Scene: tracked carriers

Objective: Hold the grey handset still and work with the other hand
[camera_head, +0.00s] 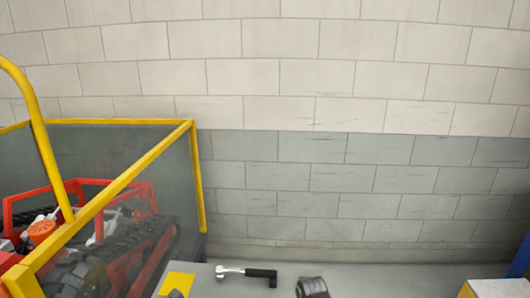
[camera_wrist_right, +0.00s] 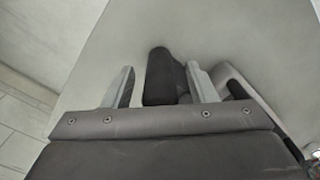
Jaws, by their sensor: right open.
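My right gripper (camera_wrist_right: 163,85) shows in the right wrist view, its two pale fingers apart. A dark, blocky object (camera_wrist_right: 162,75) lies between the fingers, with a gap to the left finger; I cannot tell if it touches the right one. I cannot make out for certain which thing is the grey handset. In the head view, a dark rounded object (camera_head: 312,287) is cut off by the bottom edge. Neither gripper can be made out in the head view.
A silver tool with a black handle (camera_head: 246,272) lies on the grey surface (camera_head: 225,289). A yellow patch (camera_head: 176,281) lies left of it. A block wall (camera_head: 340,180) stands behind.

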